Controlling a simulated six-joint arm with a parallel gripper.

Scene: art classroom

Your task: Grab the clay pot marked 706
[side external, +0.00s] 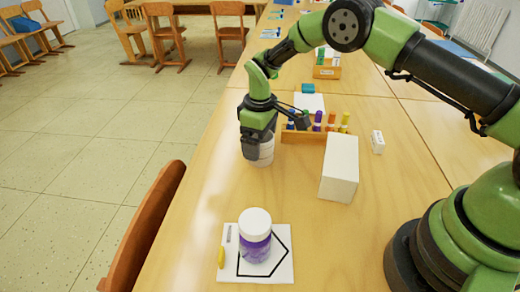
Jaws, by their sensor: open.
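My gripper (255,148) points down over the wooden table, with its dark fingers at the left and front of a small pale cylindrical pot (265,158). The fingers and wrist hide much of this pot, and I cannot tell whether they touch it. A purple jar with a white lid (256,236) stands upright nearer the camera, on a white card (228,270) with a black outline. I cannot read the number 706 on either container.
A white box (340,168) stands right of my gripper. Behind it is a wooden rack (290,137) of coloured markers, with a small white block (378,142) to the right. A chair (150,230) stands at the table's left edge.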

